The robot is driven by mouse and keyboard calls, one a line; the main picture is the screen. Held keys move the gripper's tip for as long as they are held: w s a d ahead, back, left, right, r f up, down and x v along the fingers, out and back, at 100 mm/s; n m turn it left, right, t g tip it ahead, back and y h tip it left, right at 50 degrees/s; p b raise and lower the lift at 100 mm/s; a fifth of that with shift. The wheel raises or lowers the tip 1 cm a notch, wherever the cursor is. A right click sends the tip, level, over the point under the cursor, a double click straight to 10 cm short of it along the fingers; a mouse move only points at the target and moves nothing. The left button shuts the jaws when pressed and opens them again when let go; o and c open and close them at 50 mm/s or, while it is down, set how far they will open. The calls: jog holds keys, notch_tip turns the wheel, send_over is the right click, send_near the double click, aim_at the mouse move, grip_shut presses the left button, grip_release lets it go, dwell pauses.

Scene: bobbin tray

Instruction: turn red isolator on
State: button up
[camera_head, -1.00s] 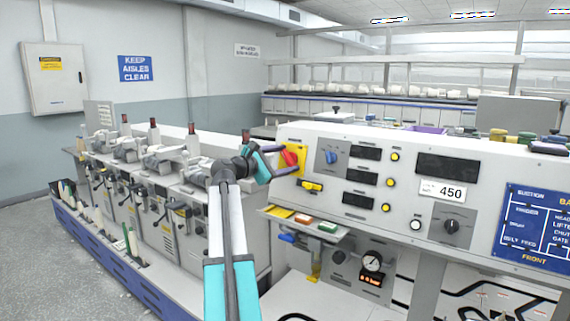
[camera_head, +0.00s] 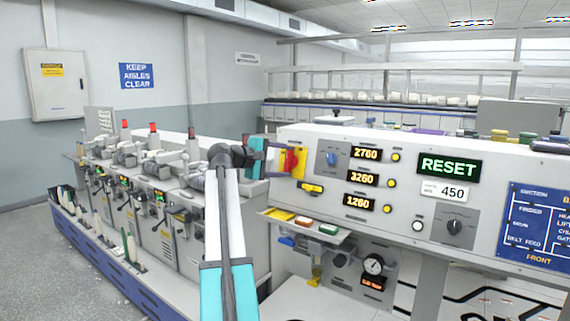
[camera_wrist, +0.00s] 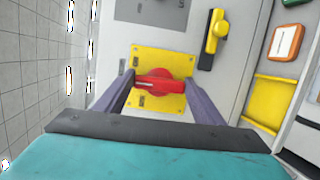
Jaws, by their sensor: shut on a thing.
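The red isolator (camera_wrist: 162,84) is a red rotary handle on a yellow plate (camera_wrist: 157,60), seen up close in the wrist view. In the head view the isolator (camera_head: 290,161) is at the left end of the grey control panel, partly hidden by my gripper. My gripper (camera_wrist: 158,86) has its two fingers on either side of the red handle and is shut on it. In the head view my gripper (camera_head: 280,160) reaches the handle from the left. The handle lies crosswise between the fingers in the wrist view.
The panel's displays are lit: numbers (camera_head: 366,153) and a green RESET sign (camera_head: 448,167). A small shelf (camera_head: 330,238) juts out underneath. Spindle machines (camera_head: 150,180) stand left.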

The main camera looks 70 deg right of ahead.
jog(key=shift+m, duration=0.3)
jog(key=o, duration=1.1)
jog(key=shift+c, duration=0.2)
jog(key=shift+a, duration=0.1)
jog(key=b+v, duration=0.1)
jog(key=v, duration=1.2)
jog(key=shift+a, duration=0.25)
jog(key=shift+w+r, duration=0.15)
jog(key=shift+w, duration=0.05)
